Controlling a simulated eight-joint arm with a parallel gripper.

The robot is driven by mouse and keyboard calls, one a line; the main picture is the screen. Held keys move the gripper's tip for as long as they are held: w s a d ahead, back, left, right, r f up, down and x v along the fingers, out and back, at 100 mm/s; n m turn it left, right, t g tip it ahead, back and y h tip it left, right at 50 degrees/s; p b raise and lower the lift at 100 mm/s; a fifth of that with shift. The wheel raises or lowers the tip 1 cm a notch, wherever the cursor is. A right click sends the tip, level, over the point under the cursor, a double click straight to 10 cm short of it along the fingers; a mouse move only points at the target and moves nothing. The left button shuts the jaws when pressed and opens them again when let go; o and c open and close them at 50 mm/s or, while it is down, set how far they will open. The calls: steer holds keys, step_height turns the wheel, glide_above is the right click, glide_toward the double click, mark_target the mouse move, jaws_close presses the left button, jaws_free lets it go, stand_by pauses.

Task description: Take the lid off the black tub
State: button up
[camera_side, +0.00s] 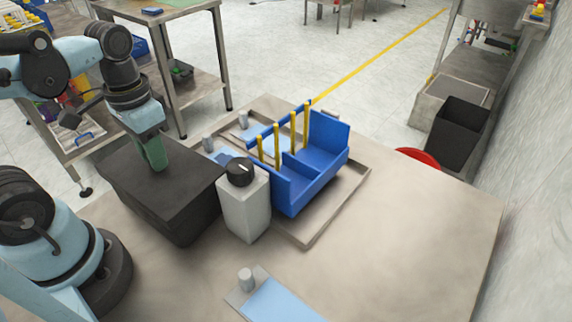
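The black tub (185,222) stands on the table at the left, next to my arm's base. Its flat dark lid (185,180) covers the top and appears to sit level on it. My gripper (153,164) points down over the back part of the lid, with its green end at or just above the lid surface. Whether it touches the lid, or holds any part of it, cannot be made out. The finger gap is not visible from this side.
A grey block with a black knob (240,172) stands close to the tub's right side. Beyond it, a blue holder (318,165) with yellow posts sits in a shallow tray (345,206). A light-blue pad (280,302) lies in front. The table's right side is clear.

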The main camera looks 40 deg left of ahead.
jaws_close()
steer(key=shift+r, duration=3.55)
steer(key=shift+r, duration=0.1)
